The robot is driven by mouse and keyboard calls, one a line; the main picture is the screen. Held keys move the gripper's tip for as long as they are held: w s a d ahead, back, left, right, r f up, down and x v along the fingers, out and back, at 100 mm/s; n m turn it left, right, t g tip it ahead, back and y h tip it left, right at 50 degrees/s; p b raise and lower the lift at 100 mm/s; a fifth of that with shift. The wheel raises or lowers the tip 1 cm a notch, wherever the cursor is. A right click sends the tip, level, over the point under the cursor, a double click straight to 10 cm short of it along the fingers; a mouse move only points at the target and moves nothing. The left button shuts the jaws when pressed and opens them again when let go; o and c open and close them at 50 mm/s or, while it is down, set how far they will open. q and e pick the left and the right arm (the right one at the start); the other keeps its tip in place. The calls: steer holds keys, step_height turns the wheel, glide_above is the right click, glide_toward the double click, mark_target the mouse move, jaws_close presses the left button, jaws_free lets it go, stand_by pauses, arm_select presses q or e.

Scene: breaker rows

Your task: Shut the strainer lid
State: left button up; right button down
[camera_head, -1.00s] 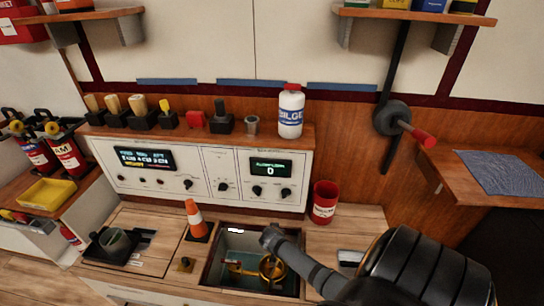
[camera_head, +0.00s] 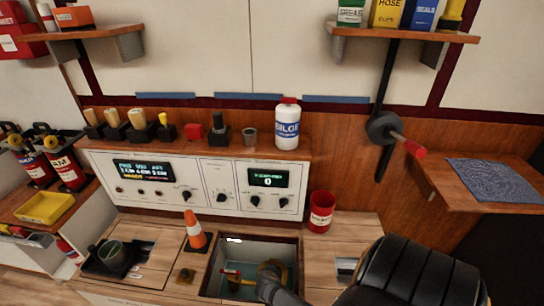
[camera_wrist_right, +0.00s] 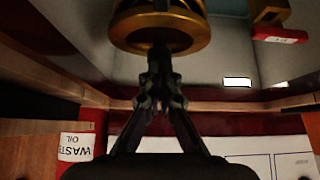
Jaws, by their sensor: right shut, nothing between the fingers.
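The brass strainer (camera_head: 286,274) sits inside an open well in the counter. In the head view my right gripper (camera_head: 271,268) covers most of it. In the right wrist view a round brass rim (camera_wrist_right: 162,38) fills the top, and my right gripper (camera_wrist_right: 160,62) is shut and empty, its tips at or just under this rim; I cannot tell if they touch. I cannot make out how far the lid is open. My left gripper is not in view.
The well's walls (camera_head: 262,248) surround the gripper. A red-handled valve (camera_head: 231,273) is left of the strainer. A control panel (camera_head: 215,190) rises behind.

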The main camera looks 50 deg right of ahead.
steer(key=shift+s+a+f, duration=0.2)
steer(key=shift+a+f, duration=0.1)
steer(key=shift+f, duration=0.15)
steer(key=shift+s+a+f+b, duration=0.15)
steer(key=shift+f+b, duration=0.1)
steer(key=shift+b, duration=0.05)
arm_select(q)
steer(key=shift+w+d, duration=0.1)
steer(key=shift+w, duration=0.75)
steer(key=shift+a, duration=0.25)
arm_select(e)
steer(key=shift+a+r, duration=0.1)
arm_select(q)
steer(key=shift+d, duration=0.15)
arm_select(e)
steer(key=v, duration=1.1)
steer(key=shift+s+a+r, duration=0.15)
steer(key=shift+s+r, duration=0.05)
steer(key=shift+r, duration=0.05)
